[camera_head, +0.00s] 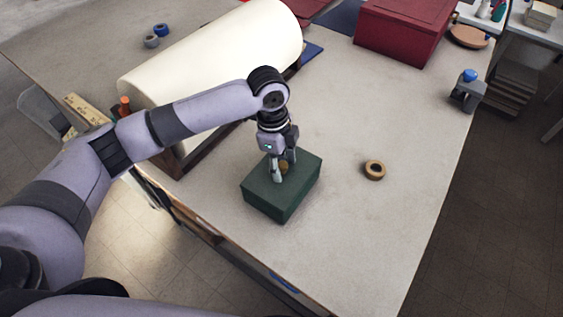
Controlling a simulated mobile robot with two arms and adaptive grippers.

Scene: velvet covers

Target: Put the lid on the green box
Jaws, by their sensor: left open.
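The green box (283,205) stands on the table near its front edge, left of centre. Its top looks closed by a flat green surface (306,166); I cannot make out a seam between lid and box. A small brass-coloured knob (284,168) shows above the top, partly hidden by my fingers. My left gripper (282,172) points down over the box top, open, with its fingers around or beside the knob. Whether the fingers touch the knob or the top is unclear. My right gripper is not in view.
A large cream roll (215,50) on a wooden stand lies behind my left arm. A brown ring (374,170) lies right of the box. A dark red box (402,30) stands at the back, and a clamp-like tool (467,92) at the right edge. The table's front right is clear.

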